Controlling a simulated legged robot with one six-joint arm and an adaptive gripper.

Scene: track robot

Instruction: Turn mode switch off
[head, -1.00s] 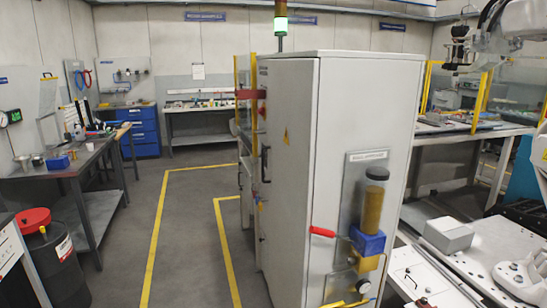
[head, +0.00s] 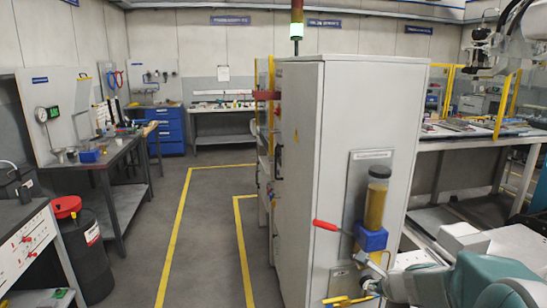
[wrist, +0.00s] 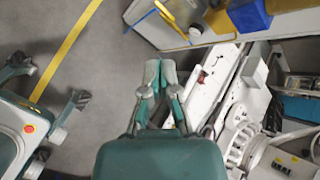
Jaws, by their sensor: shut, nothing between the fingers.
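I cannot pick out a mode switch for sure in either view. A tall grey cabinet (head: 300,150) stands in the middle of the head view. Its side bears a red-handled lever (head: 326,226) and a yellow reservoir with a blue block (head: 371,239). A control panel with red knobs (head: 28,240) shows at the lower left. My gripper (wrist: 158,66) is shut and empty in the wrist view, over the floor, apart from the cabinet base. My teal and grey arm shows at the lower right of the head view.
A dark drum with a red lid (head: 82,245) stands beside the control panel. A workbench (head: 112,160) is behind it. A walkway edged by yellow floor lines (head: 180,220) is clear. White machinery (wrist: 235,110) lies right of my gripper in the wrist view.

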